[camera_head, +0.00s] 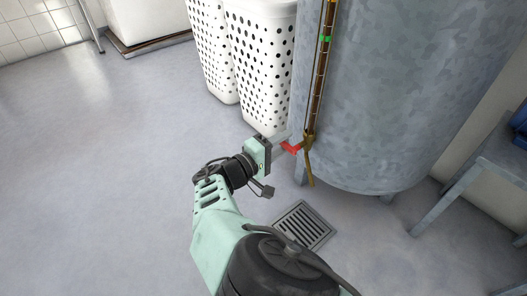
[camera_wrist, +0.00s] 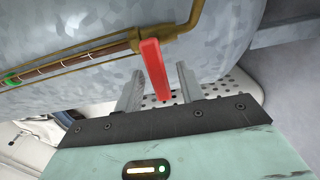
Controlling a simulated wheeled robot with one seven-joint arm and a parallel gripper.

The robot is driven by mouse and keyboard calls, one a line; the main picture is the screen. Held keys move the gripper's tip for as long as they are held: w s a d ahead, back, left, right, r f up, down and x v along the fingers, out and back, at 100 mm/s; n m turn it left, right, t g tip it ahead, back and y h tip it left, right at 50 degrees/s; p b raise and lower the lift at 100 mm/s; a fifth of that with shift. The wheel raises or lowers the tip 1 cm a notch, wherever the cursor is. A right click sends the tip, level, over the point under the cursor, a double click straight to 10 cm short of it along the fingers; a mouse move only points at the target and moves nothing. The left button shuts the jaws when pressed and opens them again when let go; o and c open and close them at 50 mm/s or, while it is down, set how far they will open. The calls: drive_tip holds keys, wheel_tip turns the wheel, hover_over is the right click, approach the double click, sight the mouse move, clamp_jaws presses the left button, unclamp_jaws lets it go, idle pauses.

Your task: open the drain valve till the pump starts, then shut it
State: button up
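The drain valve is a brass fitting (camera_head: 308,143) with a red lever (camera_head: 291,149), low on the front of a grey metal tank (camera_head: 400,90). A brass spout hangs down from it. In the wrist view the red lever (camera_wrist: 154,70) reaches between the two fingers of my gripper (camera_wrist: 160,80). The fingers are apart, with a gap on each side of the lever, so my gripper is open around it. A sight tube (camera_head: 317,80) with brown liquid and a green mark (camera_head: 324,38) rises above the valve. I cannot make out a pump.
A floor drain grate (camera_head: 303,227) lies below the valve. White perforated baskets (camera_head: 262,70) stand left of the tank. A grey metal stand (camera_head: 450,190) with something blue (camera_head: 520,120) on it is at right. The floor at left is clear.

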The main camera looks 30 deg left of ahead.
drive_tip(key=p+v, duration=0.2)
drive_tip(key=v, duration=1.5)
drive_tip(key=shift+s, duration=0.1)
